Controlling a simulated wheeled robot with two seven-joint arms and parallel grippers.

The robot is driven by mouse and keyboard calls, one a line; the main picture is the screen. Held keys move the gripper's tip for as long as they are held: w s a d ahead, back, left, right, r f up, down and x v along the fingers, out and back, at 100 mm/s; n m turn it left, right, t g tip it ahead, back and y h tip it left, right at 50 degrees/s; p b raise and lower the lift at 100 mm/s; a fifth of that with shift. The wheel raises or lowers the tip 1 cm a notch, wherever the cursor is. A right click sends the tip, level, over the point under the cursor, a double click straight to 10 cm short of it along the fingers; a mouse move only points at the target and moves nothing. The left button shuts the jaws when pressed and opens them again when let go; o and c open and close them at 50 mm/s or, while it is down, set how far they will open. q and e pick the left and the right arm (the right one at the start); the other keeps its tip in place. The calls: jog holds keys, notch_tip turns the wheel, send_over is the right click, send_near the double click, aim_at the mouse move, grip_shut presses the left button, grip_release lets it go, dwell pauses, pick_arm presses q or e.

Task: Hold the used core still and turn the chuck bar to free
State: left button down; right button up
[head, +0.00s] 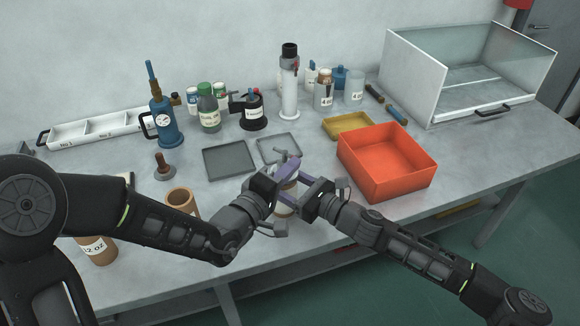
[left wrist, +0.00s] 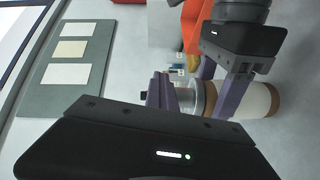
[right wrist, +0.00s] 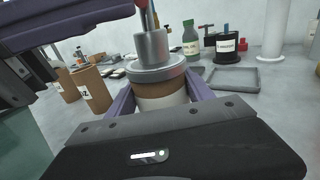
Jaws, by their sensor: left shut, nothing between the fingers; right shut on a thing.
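The used core (head: 285,211) is a brown cylinder with a pale band, upright near the table's front edge. A grey metal chuck (right wrist: 156,69) sits on its top. My right gripper (right wrist: 160,100) is shut on the core, one purple finger on each side. The core and chuck lie sideways in the left wrist view (left wrist: 258,101). My left gripper (head: 291,166) is shut and empty at chuck height, above the right gripper; contact with the bar is unclear.
An orange bin (head: 388,165) stands to the right and a brown open cylinder (head: 183,203) to the left. Grey trays (head: 230,158), bottles and a blue pump (head: 165,122) are behind. A clear-sided case (head: 470,75) fills the back right.

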pick_arm(q)
notch_tip(320, 180, up, 10)
dwell(0.7)
pick_arm(e)
jog(key=o, duration=1.5)
jog(key=shift+o, duration=0.2)
jog(key=shift+d, duration=0.1)
jog(key=v, duration=1.1)
jog(key=shift+s+d, duration=0.25)
jog(key=shift+s, duration=0.1)
